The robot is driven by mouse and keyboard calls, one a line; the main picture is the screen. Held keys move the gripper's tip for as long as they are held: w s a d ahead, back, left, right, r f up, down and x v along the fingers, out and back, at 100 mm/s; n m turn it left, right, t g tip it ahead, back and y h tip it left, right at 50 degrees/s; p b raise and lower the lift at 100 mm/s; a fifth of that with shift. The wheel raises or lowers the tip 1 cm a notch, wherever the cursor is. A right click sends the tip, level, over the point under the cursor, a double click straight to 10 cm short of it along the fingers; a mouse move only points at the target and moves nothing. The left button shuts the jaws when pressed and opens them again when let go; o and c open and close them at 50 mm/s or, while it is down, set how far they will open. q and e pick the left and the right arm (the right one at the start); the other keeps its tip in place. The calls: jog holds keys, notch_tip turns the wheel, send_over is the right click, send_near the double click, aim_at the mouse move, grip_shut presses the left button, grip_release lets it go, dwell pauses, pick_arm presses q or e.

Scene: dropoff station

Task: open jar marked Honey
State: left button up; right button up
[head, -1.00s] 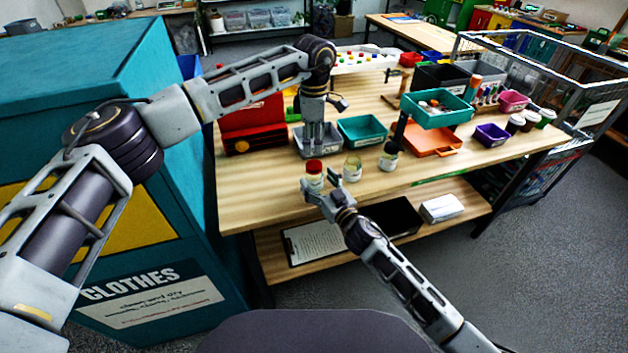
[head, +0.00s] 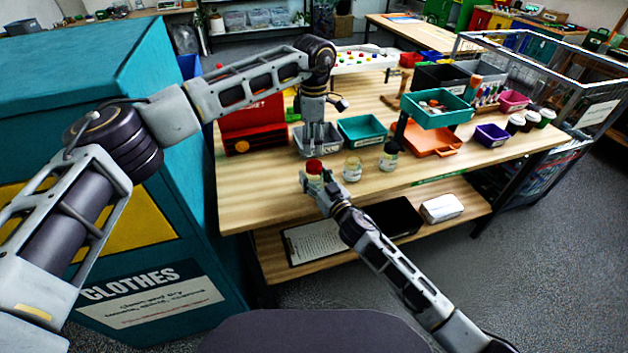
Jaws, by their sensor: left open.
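A jar with a red lid (head: 314,166) stands near the front edge of the table. A glass jar with pale yellow contents (head: 352,170) and a jar with a dark lid (head: 389,157) stand to its right. I cannot read any label, so I cannot tell which is marked Honey. My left gripper (head: 322,148) is open and points down just behind the red-lidded jar, in front of the grey bin. My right gripper (head: 315,183) is at the red-lidded jar from the front, with its fingers beside the jar body. Whether they press on it is unclear.
A grey bin (head: 300,149), a teal bin (head: 362,127) and a red box (head: 250,140) stand behind the jars. A raised teal tray (head: 438,120) and an orange tray (head: 440,152) are to the right. The front left tabletop (head: 255,195) is clear.

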aim_at(314, 165)
jog(key=c, duration=0.9)
pick_arm(q)
jog(key=shift+s+d+f, duration=0.15)
jog(key=shift+f, duration=0.15)
pick_arm(e)
grip_shut()
pick_arm(q)
jog(key=m, duration=0.5)
jog(key=shift+r, duration=0.2)
jog(key=m, duration=0.6)
jog(key=shift+r, duration=0.1)
jog(key=m, duration=0.5)
jog(key=shift+m, duration=0.4)
jog(key=m, duration=0.5)
jog(key=shift+m, duration=0.4)
jog(key=shift+f, duration=4.05)
